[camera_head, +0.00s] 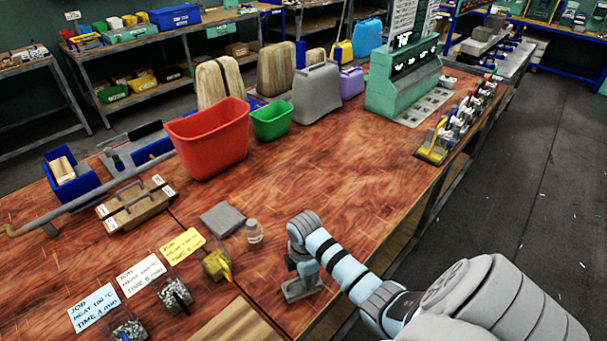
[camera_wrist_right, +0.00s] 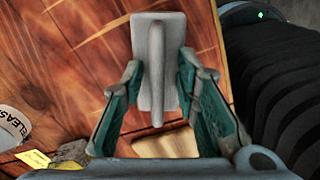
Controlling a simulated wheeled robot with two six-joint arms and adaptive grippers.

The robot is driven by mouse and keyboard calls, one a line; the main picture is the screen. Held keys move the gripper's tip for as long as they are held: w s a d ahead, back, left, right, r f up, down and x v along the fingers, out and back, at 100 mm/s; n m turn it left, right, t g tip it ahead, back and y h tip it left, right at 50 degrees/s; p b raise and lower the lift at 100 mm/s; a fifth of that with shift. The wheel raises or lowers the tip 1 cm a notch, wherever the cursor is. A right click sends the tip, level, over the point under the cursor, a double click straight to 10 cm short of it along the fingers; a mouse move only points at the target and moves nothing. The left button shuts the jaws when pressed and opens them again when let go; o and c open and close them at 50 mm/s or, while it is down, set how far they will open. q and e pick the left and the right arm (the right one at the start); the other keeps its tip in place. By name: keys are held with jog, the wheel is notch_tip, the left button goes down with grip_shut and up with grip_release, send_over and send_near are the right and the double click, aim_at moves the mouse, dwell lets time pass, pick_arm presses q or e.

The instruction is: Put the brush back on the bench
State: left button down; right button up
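The brush, a grey flat block with a narrow upright ridge handle (camera_wrist_right: 156,75), shows in the right wrist view between my right gripper's fingers (camera_wrist_right: 161,62). In the head view, the grey block (camera_head: 300,291) is low by the bench's front edge, under my right gripper (camera_head: 302,274). The teal-padded fingers are spread either side of the handle, with gaps visible. Whether the fingertips touch the block's sides is unclear. The brush seems to be on or just above the wooden bench (camera_head: 320,170). My left gripper is not in view.
A small clear jar (camera_head: 254,232) and grey slab (camera_head: 222,219) stand left of the gripper. Label cards and small bins line the near left. The bench middle is clear.

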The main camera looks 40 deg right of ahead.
notch_tip(320, 180, up, 8)
jog(key=shift+f, duration=0.15)
dwell(0.6)
